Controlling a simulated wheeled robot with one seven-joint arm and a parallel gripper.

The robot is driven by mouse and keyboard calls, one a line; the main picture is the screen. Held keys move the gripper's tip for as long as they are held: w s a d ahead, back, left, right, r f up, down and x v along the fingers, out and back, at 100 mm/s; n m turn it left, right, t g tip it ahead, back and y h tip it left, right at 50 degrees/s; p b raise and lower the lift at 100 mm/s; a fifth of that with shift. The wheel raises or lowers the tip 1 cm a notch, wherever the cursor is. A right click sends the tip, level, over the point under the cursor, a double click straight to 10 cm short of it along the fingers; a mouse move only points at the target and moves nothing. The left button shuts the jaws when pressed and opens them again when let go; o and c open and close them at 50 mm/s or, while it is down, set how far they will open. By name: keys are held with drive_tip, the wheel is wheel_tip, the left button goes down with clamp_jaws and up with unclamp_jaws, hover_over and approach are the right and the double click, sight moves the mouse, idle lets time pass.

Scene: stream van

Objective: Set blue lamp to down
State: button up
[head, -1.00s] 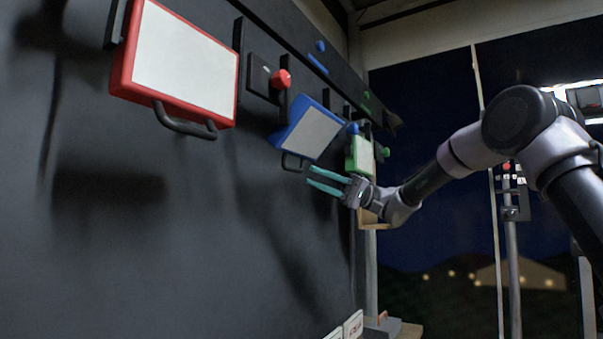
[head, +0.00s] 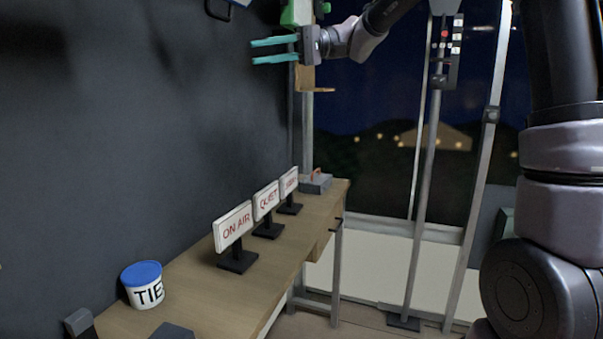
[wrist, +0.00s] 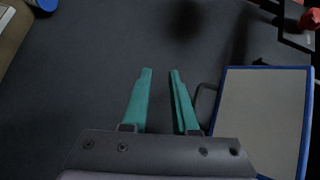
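The blue lamp (wrist: 262,120) is a pale flat panel in a blue frame, at the right of the wrist view. Its dark handle (wrist: 203,100) sticks out towards my gripper.
A green lamp (head: 297,12) is behind my gripper. A red knob (wrist: 311,18) shows at the upper right of the wrist view. Below, a wooden bench (head: 190,290) carries a tub (head: 146,292), several small signs (head: 233,226) and a grey box. The dark wall (head: 120,150) is bare.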

drive_tip(key=s+d+f+m+t+h, duration=0.3)
drive_tip(key=s+d+f+t+h, duration=0.1)
drive_tip(key=d, duration=0.7)
drive_tip(key=s+d+f+m+t+h, duration=0.4)
drive_tip(key=d+f, duration=0.1)
drive_tip(key=d, duration=0.6)
drive_tip(key=s+d+f+m+t+h, duration=0.3)
drive_tip(key=s+d+f+t+h, duration=0.2)
drive_tip(key=d, duration=0.6)
drive_tip(key=shift+f+m, duration=0.35)
drive_tip(key=shift+m, duration=0.05)
idle(1.5)
